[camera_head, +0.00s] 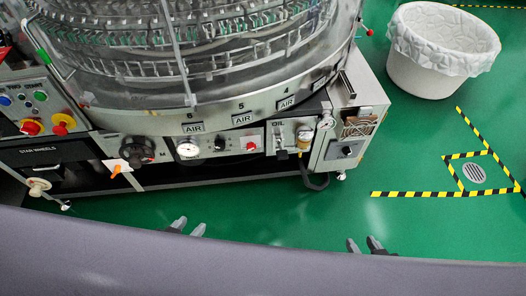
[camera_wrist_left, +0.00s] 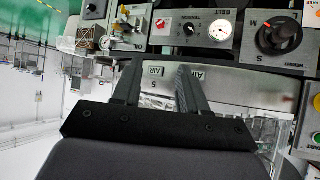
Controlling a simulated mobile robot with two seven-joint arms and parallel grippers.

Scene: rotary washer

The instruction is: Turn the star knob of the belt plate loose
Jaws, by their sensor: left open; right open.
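The belt plate (camera_head: 236,140) is a pale panel on the front of the round washer. It carries a pressure gauge, a small black knob (camera_head: 220,144) and a red knob. My right gripper (camera_head: 364,246) is open and empty.
A large dark handwheel (camera_head: 137,150) is left of the belt plate, and an oil unit (camera_head: 292,137) is right of it. A control box with coloured buttons (camera_head: 38,112) stands far left. A white bin (camera_head: 437,55) stands on open green floor at right.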

